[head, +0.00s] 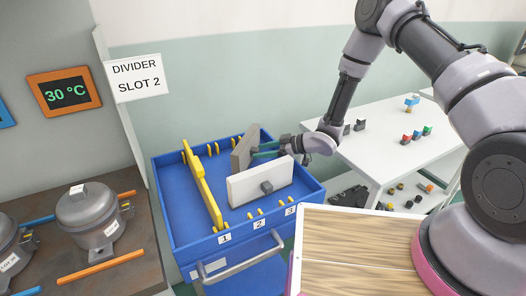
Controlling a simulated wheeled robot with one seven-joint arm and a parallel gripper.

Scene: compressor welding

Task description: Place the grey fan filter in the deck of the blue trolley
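The grey fan filter (240,153) is a flat grey panel standing on edge over the right rear part of the blue trolley's deck (190,207). My gripper (262,150), with teal fingers, reaches in from the right. Its fingers are around the dark knob on the filter's right face and look closed on it. The filter's lower edge is hidden behind a white panel (245,186), so I cannot tell whether it touches the deck floor. The white panel has a grey knob and stands upright nearer the front.
A yellow divider (203,187) runs front to back at label 1. Yellow pegs stand at labels 2 and 3. A sign (136,78) reads "DIVIDER SLOT 2". A white table (385,150) with small parts is at right; a bench with compressors (93,216) is at left.

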